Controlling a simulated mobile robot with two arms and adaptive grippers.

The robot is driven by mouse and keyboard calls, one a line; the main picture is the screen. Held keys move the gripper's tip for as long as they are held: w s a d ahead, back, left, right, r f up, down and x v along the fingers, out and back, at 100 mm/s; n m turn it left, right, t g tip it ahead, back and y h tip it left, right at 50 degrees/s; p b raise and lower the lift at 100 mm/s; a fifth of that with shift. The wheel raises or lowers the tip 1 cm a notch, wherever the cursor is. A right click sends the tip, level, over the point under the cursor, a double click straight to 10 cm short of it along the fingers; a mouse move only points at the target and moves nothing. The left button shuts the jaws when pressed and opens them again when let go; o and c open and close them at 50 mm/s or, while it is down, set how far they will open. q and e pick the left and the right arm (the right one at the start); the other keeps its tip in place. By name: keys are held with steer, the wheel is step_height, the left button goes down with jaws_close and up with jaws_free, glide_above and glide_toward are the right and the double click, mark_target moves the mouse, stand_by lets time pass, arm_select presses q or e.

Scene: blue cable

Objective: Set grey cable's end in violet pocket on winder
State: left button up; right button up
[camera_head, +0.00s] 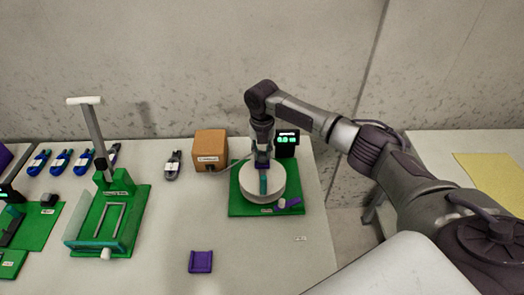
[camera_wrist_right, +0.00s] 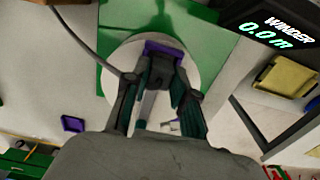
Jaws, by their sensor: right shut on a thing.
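The winder is a white round drum (camera_head: 250,190) on a green base (camera_head: 238,208). A violet pocket (camera_wrist_right: 165,47) shows on the drum at my right gripper's tips. My right gripper (camera_head: 263,182) points down over the drum, and its fingers also show in the right wrist view (camera_wrist_right: 160,95). It is shut on the dark end piece of the grey cable (camera_wrist_right: 160,73), which is at the violet pocket. Whether the end is seated or just above it I cannot tell. The grey cable (camera_wrist_right: 85,45) runs away to the upper left. My left gripper is out of view.
A brown box (camera_head: 211,145) stands left of the winder, with the cable running from its side. The winder's display (camera_wrist_right: 265,35) reads 0.0 m. A violet tray (camera_head: 201,262) lies in front.

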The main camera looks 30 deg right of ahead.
steer(key=shift+f+b, duration=0.3)
steer(key=shift+f, duration=0.45)
stand_by(0.3)
steer(key=o, duration=1)
steer(key=shift+c, duration=0.2)
steer(key=shift+r, duration=0.1)
steer(key=shift+r+p, duration=3.65)
steer(key=shift+r, duration=0.35)
steer(key=shift+f, duration=0.1)
